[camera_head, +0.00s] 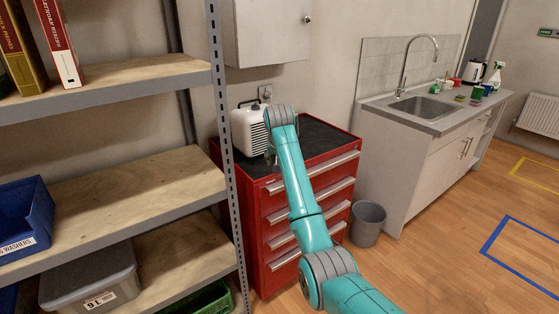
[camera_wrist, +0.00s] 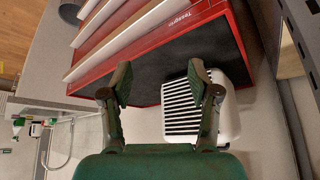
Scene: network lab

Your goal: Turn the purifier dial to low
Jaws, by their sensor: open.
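The purifier (camera_head: 240,131) is a white box with a dark slatted grille and a handle on top. It stands upright on the red tool cabinet's black top, and my arm's end covers its right part in the head view. In the wrist view the purifier (camera_wrist: 231,118) is right of centre, its grille partly behind my right finger. I cannot make out the dial or its setting in either view. My gripper (camera_wrist: 160,82) is open with nothing between its fingers. It is in front of the purifier's grille side; I cannot tell the exact gap.
The red tool cabinet (camera_head: 309,185) has several drawers with pale handles. A metal shelf rack (camera_head: 165,78) with wooden boards stands close on the left. A wall cabinet (camera_head: 270,30) hangs above. A grey bin (camera_head: 367,224) and a sink counter (camera_head: 432,118) are at right.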

